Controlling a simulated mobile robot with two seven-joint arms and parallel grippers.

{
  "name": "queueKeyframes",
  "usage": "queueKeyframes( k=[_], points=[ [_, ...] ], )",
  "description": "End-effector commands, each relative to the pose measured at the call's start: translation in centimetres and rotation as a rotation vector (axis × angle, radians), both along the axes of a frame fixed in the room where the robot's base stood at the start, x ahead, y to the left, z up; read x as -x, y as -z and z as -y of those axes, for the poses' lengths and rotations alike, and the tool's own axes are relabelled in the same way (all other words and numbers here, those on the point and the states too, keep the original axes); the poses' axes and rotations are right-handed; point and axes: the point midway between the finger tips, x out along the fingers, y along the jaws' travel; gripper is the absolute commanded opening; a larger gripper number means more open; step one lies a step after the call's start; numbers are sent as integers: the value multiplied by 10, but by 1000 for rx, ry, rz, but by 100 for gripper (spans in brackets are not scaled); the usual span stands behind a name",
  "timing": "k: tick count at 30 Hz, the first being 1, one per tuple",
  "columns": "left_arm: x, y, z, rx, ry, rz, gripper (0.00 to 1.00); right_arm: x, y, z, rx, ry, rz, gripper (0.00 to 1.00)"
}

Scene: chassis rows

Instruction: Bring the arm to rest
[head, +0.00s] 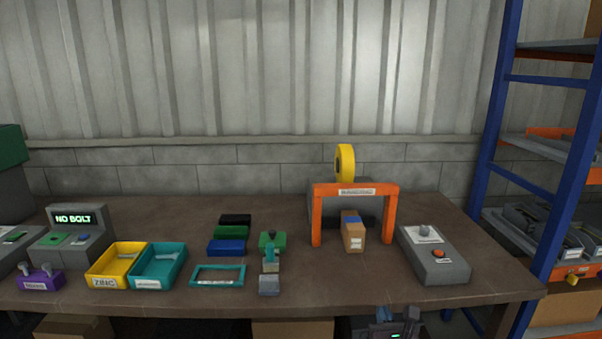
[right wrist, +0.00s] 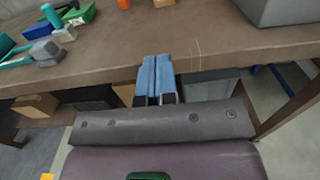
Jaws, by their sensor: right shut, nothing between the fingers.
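My right gripper (right wrist: 156,80) shows in the right wrist view with its two blue fingers together and nothing between them. The fingers point toward the front edge of the brown workbench (right wrist: 210,50). In the head view, part of my right arm's dark end (head: 392,325) shows at the bottom, in front of the bench's front edge, and its fingers are hard to make out. It appears apart from the objects on the bench. My left gripper is in neither view.
An orange frame (head: 317,215) stands over a cardboard box (head: 353,236). A grey control box (head: 434,257) stands to its right. Yellow (head: 107,280) and teal (head: 158,282) bins are at left. A blue-posted shelf (head: 492,110) borders the right.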

Motion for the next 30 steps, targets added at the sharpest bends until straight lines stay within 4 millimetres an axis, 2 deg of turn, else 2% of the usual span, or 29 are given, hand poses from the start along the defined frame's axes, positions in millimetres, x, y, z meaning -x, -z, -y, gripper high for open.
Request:
queueKeyframes(
  k=[8, 12, 17, 23, 27, 30],
  points=[
    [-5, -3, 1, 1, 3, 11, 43, 0, -1, -3, -460, -8, -37, 0],
    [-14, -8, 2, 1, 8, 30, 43, 1, -12, -6, -817, -16, -64, 0],
    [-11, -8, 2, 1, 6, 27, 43, 12, -14, -5, -1298, -2, -122, 0],
    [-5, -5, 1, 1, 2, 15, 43, 53, 10, 8, -1945, 99, -219, 0],
    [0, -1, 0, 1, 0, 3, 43, 101, 39, 23, -2419, 245, -262, 0],
    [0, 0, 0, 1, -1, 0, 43, 139, 60, 36, -2675, 365, -260, 0]
  ],
)
